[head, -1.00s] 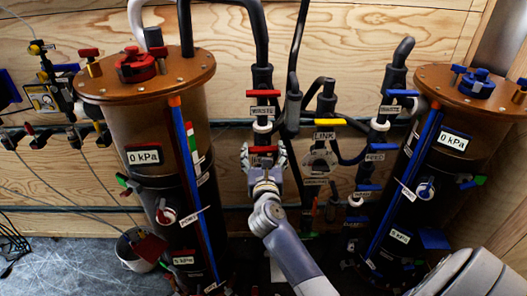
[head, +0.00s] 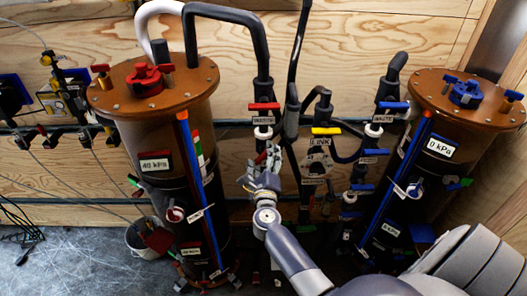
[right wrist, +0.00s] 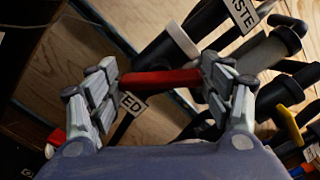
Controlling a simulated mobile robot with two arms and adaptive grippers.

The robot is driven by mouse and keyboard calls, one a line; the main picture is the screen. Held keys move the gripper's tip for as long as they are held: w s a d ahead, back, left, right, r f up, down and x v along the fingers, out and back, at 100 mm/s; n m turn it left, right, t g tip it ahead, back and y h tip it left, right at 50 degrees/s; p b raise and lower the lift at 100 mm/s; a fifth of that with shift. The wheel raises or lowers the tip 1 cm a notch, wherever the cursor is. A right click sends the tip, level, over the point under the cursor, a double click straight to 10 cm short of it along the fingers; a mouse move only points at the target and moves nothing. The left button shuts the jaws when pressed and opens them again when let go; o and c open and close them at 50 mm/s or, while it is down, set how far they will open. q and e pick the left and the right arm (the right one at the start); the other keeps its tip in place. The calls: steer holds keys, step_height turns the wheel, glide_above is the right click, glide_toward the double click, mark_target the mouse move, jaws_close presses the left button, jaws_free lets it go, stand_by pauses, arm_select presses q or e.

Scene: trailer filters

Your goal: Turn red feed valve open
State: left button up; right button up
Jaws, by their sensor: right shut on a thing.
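The red feed valve handle (right wrist: 165,82) is a red bar lying between the two fingers of my right gripper (right wrist: 160,76) in the right wrist view. Part of a label ending in "ED" (right wrist: 130,103) shows just below it. In the head view my right gripper (head: 261,167) is at the valve column, below another red-handled valve (head: 264,106) labelled "WASTE". It is shut on the feed handle, which its fingers mostly hide there. The left tank's gauge (head: 155,165) reads 40 kPa on a red ground. My left gripper is out of view.
The right tank (head: 439,146) reads 0 kPa. A yellow-handled valve (head: 326,131) labelled "LINK" and several blue-handled valves (head: 393,105) stand right of my right gripper. Black hoses run close above. A bucket (head: 148,241) sits on the floor at left.

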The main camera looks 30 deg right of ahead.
steer(key=n+p, duration=0.3)
steer(key=n, duration=0.1)
steer(key=shift+n, duration=0.3)
steer(key=shift+f+n+p, duration=0.15)
steer(key=shift+n+p, duration=0.7)
steer(key=shift+n, duration=0.65)
steer(key=o, duration=1.1)
steer(key=shift+c, duration=0.2)
steer(key=v, duration=1.2)
steer(key=shift+f, duration=0.1)
